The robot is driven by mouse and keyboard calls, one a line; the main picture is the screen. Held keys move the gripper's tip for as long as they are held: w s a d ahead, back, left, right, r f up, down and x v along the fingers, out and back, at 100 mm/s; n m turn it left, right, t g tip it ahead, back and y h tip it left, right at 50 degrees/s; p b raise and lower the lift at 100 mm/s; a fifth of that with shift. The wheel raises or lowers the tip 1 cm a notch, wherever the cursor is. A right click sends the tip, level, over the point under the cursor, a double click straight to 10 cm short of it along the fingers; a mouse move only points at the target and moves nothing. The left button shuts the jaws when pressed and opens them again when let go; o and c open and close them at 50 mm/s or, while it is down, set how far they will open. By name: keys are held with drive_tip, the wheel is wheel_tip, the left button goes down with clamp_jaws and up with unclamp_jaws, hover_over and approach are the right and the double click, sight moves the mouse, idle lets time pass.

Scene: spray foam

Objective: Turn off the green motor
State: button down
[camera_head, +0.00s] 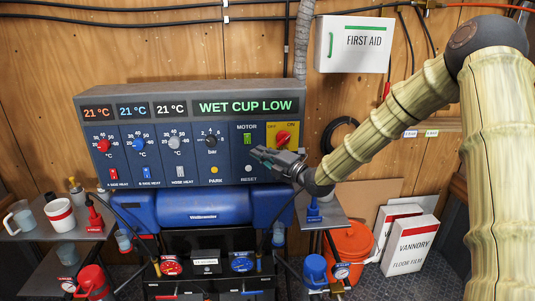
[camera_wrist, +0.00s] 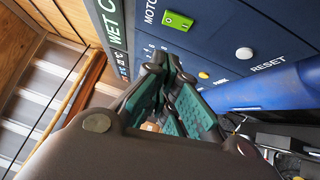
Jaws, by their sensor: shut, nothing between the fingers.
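The green motor switch (camera_head: 247,139) sits under the "MOTOR" label on the dark blue control panel (camera_head: 224,168). In the wrist view the green switch (camera_wrist: 178,21) is at the top, lit green, with "MOTOR" printed beside it. My gripper (camera_head: 256,153) is in front of the panel, just below and to the right of the switch. In the wrist view my gripper (camera_wrist: 170,66) has its teal-padded fingers shut and empty, with the tips below the switch. I cannot tell whether the tips touch the panel; they appear apart from the switch.
A red rotary switch (camera_head: 282,137) on a yellow plate is right of the motor switch. The white reset button (camera_head: 248,169) is below it; it also shows in the wrist view (camera_wrist: 244,54). The display (camera_head: 245,107) reads "WET CUP LOW". A blue tank (camera_head: 202,205) lies under the panel.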

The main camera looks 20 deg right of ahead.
sight(249, 142)
drive_tip(key=shift+w+a+r+p, duration=0.2)
drive_tip(key=shift+w+p, duration=0.45)
drive_tip(key=shift+w, duration=0.65)
drive_tip(key=shift+w+a+r+p, duration=0.15)
drive_tip(key=shift+w+p, duration=0.45)
drive_tip(key=shift+w, duration=0.65)
drive_tip(key=shift+w+a+r+p, duration=0.1)
drive_tip(key=shift+w+a+p, duration=0.15)
drive_tip(key=shift+w+p, duration=0.75)
